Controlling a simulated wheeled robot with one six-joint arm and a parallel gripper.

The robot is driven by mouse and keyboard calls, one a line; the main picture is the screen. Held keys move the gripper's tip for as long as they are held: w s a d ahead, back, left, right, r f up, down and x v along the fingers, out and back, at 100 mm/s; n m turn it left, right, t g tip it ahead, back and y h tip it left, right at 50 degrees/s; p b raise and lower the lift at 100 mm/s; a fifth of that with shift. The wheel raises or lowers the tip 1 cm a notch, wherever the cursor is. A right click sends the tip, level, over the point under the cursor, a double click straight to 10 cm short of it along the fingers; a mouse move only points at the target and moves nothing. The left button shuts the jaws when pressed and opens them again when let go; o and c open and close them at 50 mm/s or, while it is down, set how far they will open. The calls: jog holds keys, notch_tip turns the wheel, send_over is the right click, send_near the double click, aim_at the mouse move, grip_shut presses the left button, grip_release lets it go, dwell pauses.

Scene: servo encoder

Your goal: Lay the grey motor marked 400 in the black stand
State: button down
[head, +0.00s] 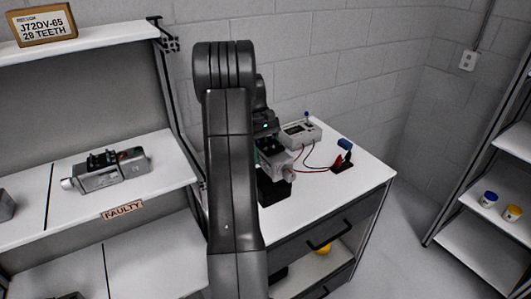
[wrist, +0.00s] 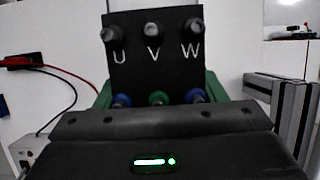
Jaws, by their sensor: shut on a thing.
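My gripper (head: 267,143) is at the work cabinet in the head view, partly behind my own arm. It is shut on the grey motor (head: 279,164), which is right at the black stand (head: 274,190). I cannot tell whether the motor rests in the stand or hangs just above it. In the wrist view a black terminal plate marked U, V, W (wrist: 153,55) stands upright in front of my gripper, with green parts behind its lower edge. A grey ribbed body (wrist: 282,100) shows at the right. The marking 400 is not readable, and the fingertips are hidden.
A tester box (head: 301,133) with red and black leads stands on the white cabinet top (head: 366,178). Another grey motor (head: 110,170) lies on the left shelf above a FAULTY label. Small jars (head: 489,199) stand on the right shelf.

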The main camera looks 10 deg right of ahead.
jog(key=shift+w+d, duration=0.25)
jog(key=shift+w, duration=0.3)
jog(key=shift+f+b, duration=2.3)
jog(key=shift+f, duration=0.3)
jog(key=shift+s+p, duration=0.1)
jog(key=shift+p, duration=0.4)
jog(key=shift+f+b, duration=0.4)
jog(key=shift+f, duration=0.7)
jog(key=shift+s+f, duration=0.2)
jog(key=shift+f, duration=0.2)
